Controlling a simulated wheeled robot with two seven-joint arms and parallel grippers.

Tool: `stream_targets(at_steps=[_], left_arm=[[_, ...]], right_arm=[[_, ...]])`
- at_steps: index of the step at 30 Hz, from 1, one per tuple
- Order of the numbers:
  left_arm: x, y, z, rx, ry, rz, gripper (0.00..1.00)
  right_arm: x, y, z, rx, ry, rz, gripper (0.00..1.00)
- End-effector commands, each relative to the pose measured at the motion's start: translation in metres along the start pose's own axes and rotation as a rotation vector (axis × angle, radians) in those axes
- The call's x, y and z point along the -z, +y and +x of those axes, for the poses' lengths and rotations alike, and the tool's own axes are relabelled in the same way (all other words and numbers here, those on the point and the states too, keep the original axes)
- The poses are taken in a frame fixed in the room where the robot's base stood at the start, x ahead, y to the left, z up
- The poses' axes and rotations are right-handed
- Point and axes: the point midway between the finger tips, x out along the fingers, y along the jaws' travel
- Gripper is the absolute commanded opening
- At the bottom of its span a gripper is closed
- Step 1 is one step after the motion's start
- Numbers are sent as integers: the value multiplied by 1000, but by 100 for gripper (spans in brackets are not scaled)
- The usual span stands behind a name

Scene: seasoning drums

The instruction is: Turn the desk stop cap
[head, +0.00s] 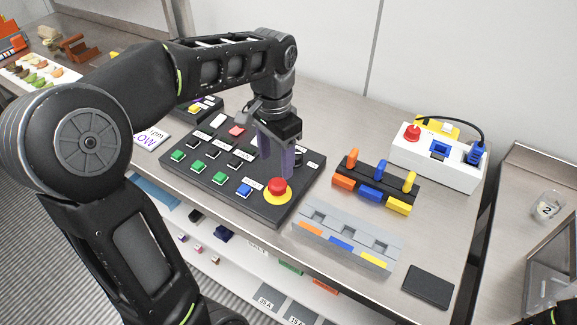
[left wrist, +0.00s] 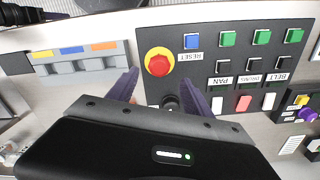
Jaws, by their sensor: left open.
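The desk stop cap (head: 278,187) is a red mushroom button on a yellow round base, at the near right corner of the black control panel (head: 262,208). In the left wrist view the cap (left wrist: 159,63) shows whole, beyond and between the purple fingers. My left gripper (head: 277,160) points down over the panel, just behind the cap, with its fingers apart. In the left wrist view the gripper (left wrist: 163,90) is open and empty, not touching the cap. A dark round knob (left wrist: 170,103) lies between the fingers, partly covered by the gripper body. My right gripper is out of view.
Coloured push buttons fill the panel left of the cap. To the right stand a black rack with coloured levers (head: 376,186) and a grey slotted block (head: 345,237). A white box (head: 440,158) with another red button stands behind. A dark flat plate (head: 428,286) lies near the front edge.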

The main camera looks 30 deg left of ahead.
Motion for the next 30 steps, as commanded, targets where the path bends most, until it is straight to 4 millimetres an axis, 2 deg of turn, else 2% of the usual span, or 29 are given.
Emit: stream_targets(at_steps=[9,14,24,30], left_arm=[[0,0,1,0,0,0,59],[0,0,9,-1,-2,0,59],[-1,0,58,-2,-4,0,59],[0,0,76,0,-1,-1,59]], right_arm=[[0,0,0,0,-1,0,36],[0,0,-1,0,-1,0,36],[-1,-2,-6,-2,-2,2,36],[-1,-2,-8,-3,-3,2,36]])
